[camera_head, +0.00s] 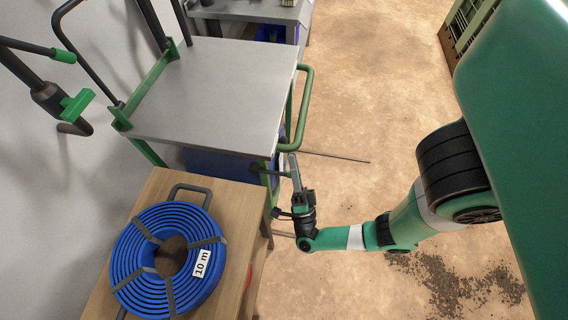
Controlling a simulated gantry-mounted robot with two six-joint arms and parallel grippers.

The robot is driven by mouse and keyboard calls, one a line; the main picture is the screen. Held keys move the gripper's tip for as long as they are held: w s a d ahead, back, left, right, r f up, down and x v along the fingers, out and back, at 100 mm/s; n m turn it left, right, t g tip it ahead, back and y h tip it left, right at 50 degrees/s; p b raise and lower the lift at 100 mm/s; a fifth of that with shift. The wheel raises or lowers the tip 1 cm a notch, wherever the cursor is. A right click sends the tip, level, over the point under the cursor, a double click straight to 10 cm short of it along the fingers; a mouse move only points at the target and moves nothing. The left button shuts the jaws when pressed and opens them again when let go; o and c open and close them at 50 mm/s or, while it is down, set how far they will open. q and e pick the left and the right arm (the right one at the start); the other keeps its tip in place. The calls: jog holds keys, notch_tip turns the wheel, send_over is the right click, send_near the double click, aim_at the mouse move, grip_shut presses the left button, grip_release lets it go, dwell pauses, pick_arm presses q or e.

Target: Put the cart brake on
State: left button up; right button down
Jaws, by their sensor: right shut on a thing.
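The cart (215,90) has a grey metal top, a green frame and a green push handle (304,105) on its right side. A dark bar with a green part (268,171) juts from the cart's lower front right corner, apparently the brake lever. My right gripper (294,170) is at this corner, below the handle, with its fingers pointing up in the picture. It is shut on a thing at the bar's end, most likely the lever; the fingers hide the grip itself. My left gripper is not in view.
A wooden bench (157,185) at the front left bears a blue hose coil (130,258) labelled 10 m. Dark pipes with green handles (77,105) are at the left wall. A green crate (462,28) stands at the back right. The floor between is mostly clear.

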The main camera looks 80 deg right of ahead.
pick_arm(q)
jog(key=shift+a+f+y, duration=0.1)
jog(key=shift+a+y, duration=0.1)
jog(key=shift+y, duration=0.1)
pick_arm(e)
jog(key=shift+f, duration=0.5)
jog(key=c, duration=0.9)
grip_release()
jog(key=shift+d, duration=0.1)
jog(key=shift+o, duration=0.7)
jog(key=shift+r, duration=0.1)
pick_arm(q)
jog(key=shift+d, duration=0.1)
